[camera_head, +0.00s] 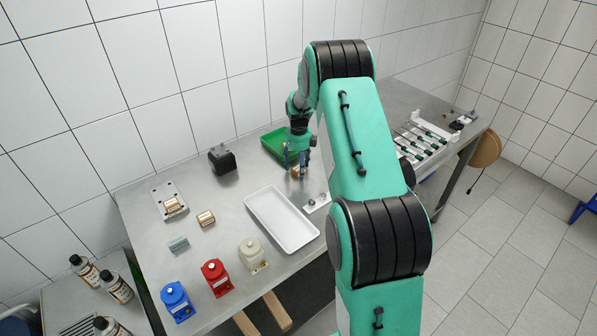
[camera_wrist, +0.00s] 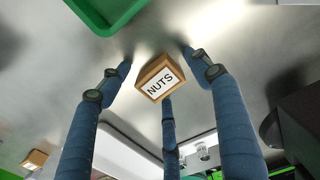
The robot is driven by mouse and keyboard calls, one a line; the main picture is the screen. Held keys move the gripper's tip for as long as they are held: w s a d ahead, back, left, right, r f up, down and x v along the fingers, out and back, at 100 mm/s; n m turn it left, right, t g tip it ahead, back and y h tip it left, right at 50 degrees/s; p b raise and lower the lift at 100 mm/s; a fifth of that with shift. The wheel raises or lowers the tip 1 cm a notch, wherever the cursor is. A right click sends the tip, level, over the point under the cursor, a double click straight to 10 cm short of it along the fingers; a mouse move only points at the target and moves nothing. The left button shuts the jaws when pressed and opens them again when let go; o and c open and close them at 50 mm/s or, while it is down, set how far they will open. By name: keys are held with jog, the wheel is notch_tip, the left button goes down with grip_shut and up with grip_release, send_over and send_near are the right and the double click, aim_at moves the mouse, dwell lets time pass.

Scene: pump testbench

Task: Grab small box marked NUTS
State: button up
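The small brown box marked NUTS (camera_wrist: 159,78) stands on the metal table, its white label facing the wrist camera. In the head view the box (camera_head: 296,172) shows partly, below my gripper (camera_head: 299,165). Gaps show beside the two upper fingers. The lower fingertip lies close to the box's lower edge; I cannot tell whether it touches.
A green tray (camera_head: 273,143) lies just behind the box. A white tray (camera_head: 281,247) is in front, with small metal parts (camera_head: 318,203) beside it. Another small box (camera_head: 206,218) sits at left. Blue, red and beige pumps (camera_head: 216,276) line the front edge.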

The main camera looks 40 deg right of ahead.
aim_at(298, 167)
jog(key=c, duration=1.2)
jog(key=shift+r, duration=0.1)
jog(key=shift+r+p, duration=0.8)
jog(key=shift+r, duration=4.2)
jog(key=shift+r, duration=0.1)
